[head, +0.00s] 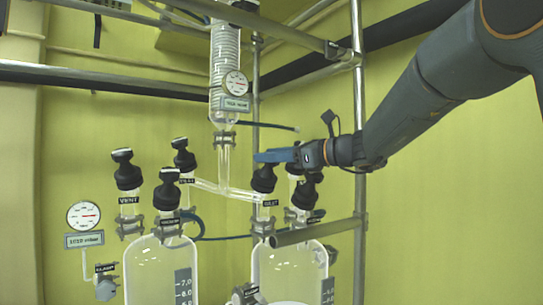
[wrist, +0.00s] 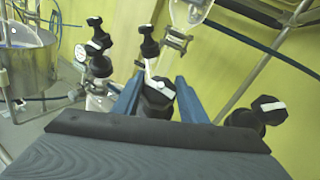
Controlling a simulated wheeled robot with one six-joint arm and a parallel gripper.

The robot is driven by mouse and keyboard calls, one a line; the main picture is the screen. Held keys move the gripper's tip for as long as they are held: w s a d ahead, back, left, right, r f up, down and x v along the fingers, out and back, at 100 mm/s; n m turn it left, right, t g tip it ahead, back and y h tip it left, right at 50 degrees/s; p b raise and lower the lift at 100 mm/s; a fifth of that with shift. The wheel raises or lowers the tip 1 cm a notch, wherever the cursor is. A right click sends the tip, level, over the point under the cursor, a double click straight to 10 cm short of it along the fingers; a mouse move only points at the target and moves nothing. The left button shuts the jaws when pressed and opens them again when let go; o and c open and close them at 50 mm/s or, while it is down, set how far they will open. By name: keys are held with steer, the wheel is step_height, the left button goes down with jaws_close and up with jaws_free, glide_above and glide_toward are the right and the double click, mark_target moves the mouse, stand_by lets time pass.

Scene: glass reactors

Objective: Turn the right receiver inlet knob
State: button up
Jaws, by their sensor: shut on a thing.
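The right receiver inlet knob (head: 263,180) is a black knob above a small label that seems to read INLET, on the right glass receiver (head: 288,262). My gripper (head: 267,156), with blue fingers, comes in from the right at the knob's top. In the wrist view the knob (wrist: 158,92), with a white mark on its top, sits between the two blue fingers of my gripper (wrist: 158,88). The gripper is shut on it. The wrist housing hides the lower part of the knob there.
Another black knob (head: 306,190) stands close on the right. The left receiver (head: 160,268) carries several knobs, one labelled VENT (head: 123,170). A glass column (head: 225,70) with a gauge (head: 236,83) hangs above. A metal post (head: 359,120) stands behind my arm.

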steer(key=n+g+y+p, duration=0.1)
steer(key=n+g+p, duration=0.1)
steer(key=n+g, duration=0.3)
steer(key=shift+n, duration=0.3)
steer(key=shift+n+g+h+p, duration=0.4)
steer(key=shift+n+g+p, duration=1.1)
steer(key=shift+n+g, duration=0.45)
steer(key=shift+s+g, duration=0.1)
steer(key=shift+g, duration=0.15)
steer(key=o, duration=1.1)
steer(key=shift+c, duration=0.2)
steer(key=b+v, duration=0.2)
steer(key=v, duration=0.5)
steer(key=shift+d, duration=0.35)
